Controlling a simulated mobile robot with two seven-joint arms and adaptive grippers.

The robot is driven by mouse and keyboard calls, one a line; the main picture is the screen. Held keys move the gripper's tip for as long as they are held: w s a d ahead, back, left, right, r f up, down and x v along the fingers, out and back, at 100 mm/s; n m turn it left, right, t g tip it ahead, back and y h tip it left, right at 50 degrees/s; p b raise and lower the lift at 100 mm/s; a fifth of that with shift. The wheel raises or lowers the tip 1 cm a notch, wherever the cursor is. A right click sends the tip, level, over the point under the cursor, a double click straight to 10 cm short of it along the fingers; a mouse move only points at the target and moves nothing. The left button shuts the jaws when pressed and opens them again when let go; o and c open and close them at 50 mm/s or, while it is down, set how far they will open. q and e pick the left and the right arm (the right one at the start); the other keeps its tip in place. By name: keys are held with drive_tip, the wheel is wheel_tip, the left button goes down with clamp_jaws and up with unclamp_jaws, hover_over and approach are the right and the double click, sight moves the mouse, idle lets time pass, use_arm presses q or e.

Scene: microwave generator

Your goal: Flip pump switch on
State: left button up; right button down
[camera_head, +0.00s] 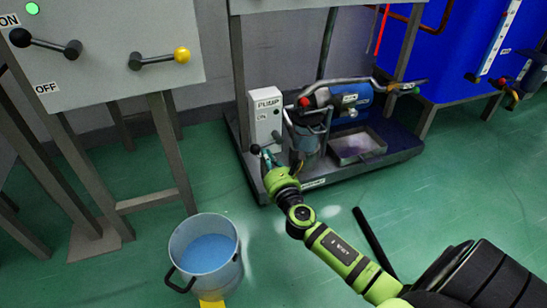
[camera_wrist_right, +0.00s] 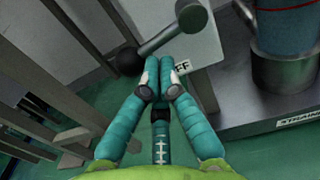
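The pump switch box (camera_head: 266,112) is a white panel labelled PUMP and ON, standing on the dark skid. In the right wrist view its lever (camera_wrist_right: 158,42) has a grey rod slanting down-left from a round pivot to a black ball knob (camera_wrist_right: 128,62). The black knob (camera_head: 255,149) also shows in the head view, low beside the box. My right gripper (camera_head: 268,160) is at the box's lower front. In the wrist view its teal fingers (camera_wrist_right: 160,65) come together, empty, just below the lever rod. They partly cover the OFF label (camera_wrist_right: 183,68); contact with the rod is unclear. My left gripper is out of view.
A blue pump (camera_head: 350,100), a strainer pot (camera_head: 306,138) and a metal tray (camera_head: 357,146) sit on the skid to the right. A bucket of blue liquid (camera_head: 206,254) stands on the green floor at the front. A lever panel (camera_head: 110,50) stands left.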

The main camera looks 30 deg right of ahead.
drive_tip(key=shift+w+a+r+m, duration=0.1)
drive_tip(key=shift+a+r+m, duration=0.2)
drive_tip(key=shift+r, duration=0.2)
drive_tip(key=shift+w+a+r+m+p, duration=0.15)
drive_tip(key=shift+r+m+p, duration=0.2)
drive_tip(key=shift+m, duration=0.35)
drive_tip(key=shift+a+r+m, duration=0.1)
drive_tip(key=shift+r+m, duration=0.15)
drive_tip(key=shift+m, duration=0.35)
drive_tip(key=m, duration=0.1)
drive_tip(key=m+p, duration=0.1)
drive_tip(key=m, duration=0.1)
drive_tip(key=shift+r, duration=0.35)
drive_tip(key=shift+a+m, duration=0.1)
drive_tip(key=shift+m, duration=0.3)
drive_tip(key=shift+r, duration=0.1)
drive_tip(key=shift+m+h, duration=0.3)
drive_tip(key=shift+m, duration=0.1)
